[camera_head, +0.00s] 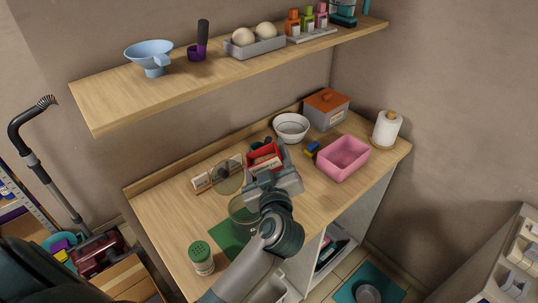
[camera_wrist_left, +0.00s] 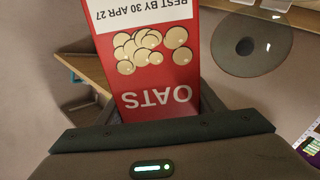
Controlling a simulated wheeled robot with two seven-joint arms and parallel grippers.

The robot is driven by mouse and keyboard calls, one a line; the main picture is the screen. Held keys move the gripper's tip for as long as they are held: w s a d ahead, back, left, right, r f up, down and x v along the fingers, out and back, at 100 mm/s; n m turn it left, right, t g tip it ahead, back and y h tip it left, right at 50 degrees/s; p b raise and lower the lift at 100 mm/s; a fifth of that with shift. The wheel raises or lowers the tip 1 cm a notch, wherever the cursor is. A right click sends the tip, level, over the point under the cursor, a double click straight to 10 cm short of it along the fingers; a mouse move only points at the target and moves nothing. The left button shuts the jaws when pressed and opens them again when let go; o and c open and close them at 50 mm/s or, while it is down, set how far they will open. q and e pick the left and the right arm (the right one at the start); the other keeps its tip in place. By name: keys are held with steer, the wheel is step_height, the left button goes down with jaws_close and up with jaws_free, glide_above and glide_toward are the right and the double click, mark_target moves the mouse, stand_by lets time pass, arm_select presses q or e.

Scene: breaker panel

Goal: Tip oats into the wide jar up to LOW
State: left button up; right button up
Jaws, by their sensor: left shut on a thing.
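My left gripper (camera_head: 272,180) is shut on the red oats box (camera_head: 254,159), seen above the counter. In the left wrist view the oats box (camera_wrist_left: 155,60) rises from between the fingers (camera_wrist_left: 158,112), its OATS lettering upside down in the picture. A clear glass jar (camera_head: 240,212), which looks like the wide jar, stands on the green mat (camera_head: 226,240), partly behind my arm. I cannot read a LOW mark or tell its fill. A see-through disc with a dark knob (camera_head: 228,179), apparently a lid, is left of the box. My right gripper is not in view.
A green-topped shaker (camera_head: 201,258) stands left of the mat. A white bowl (camera_head: 291,127), grey box with orange lid (camera_head: 326,109), pink bin (camera_head: 343,158) and paper roll (camera_head: 387,129) stand to the right. The shelf (camera_head: 220,72) overhangs the counter's back.

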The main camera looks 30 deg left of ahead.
arm_select(q)
steer(key=shift+s+a+f+n+b, duration=0.25)
steer(key=shift+s+f+n+b, duration=0.2)
steer(key=shift+b, duration=0.25)
steer(key=n, duration=0.1)
steer(key=f+n+b, duration=0.1)
steer(key=n, duration=0.1)
steer(key=n+b, duration=0.1)
steer(key=n, duration=0.1)
steer(key=shift+s+f+y, duration=0.1)
steer(key=shift+f+y, duration=0.2)
steer(key=shift+f, duration=0.05)
steer(key=shift+f+n, duration=0.15)
steer(key=shift+n, duration=0.1)
steer(key=shift+f, duration=0.2)
stand_by(0.6)
steer(key=shift+f+n, duration=0.15)
steer(key=shift+n, duration=0.35)
stand_by(0.4)
